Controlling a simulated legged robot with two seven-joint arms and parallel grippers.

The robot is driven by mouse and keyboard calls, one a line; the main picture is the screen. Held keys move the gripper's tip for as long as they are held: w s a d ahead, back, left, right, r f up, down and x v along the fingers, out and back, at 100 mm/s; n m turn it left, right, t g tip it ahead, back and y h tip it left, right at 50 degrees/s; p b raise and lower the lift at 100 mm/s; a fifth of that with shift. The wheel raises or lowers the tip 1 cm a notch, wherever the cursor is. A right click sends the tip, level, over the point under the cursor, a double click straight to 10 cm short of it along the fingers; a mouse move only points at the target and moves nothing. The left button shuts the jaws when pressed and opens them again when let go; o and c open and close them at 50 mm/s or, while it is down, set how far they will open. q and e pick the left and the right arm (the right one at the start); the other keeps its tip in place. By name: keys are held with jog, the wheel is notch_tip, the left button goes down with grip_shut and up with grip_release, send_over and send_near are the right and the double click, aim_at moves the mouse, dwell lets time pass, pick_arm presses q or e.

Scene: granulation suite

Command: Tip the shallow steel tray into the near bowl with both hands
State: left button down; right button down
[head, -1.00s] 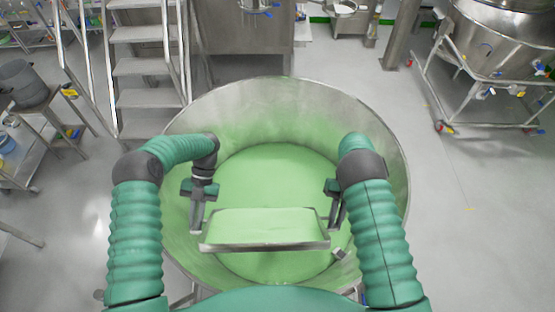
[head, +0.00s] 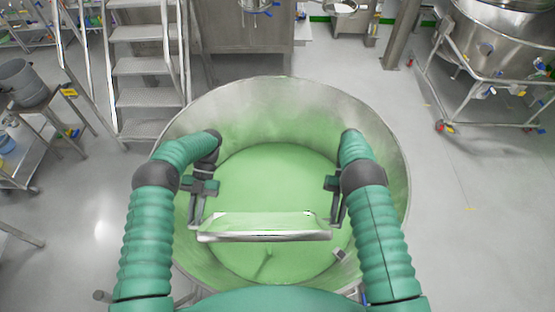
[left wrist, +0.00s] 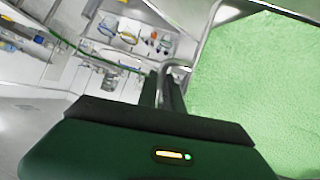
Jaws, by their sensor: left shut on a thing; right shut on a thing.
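The shallow steel tray (head: 265,237) hangs over the near bowl (head: 290,92), a large round steel vessel with light green powder (head: 285,175) across its floor. The tray is tilted, with its near wall facing me and green material showing behind that wall. My left gripper (head: 196,222) is shut on the tray's left end. My right gripper (head: 336,214) is shut on its right end. In the left wrist view a bent metal handle (left wrist: 165,68) rises at the jaws, beside a metal rim and grainy green powder (left wrist: 255,80).
Steel steps (head: 142,65) stand behind the bowl at the left. A wheeled steel vessel (head: 500,45) stands at the back right. A grey bucket (head: 25,82) sits on a stand at the left.

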aim_at(191, 224)
pick_arm(q)
jog(key=shift+s+r, duration=0.1)
pick_arm(e)
jog(key=shift+s, duration=0.1)
jog(key=shift+r, duration=0.1)
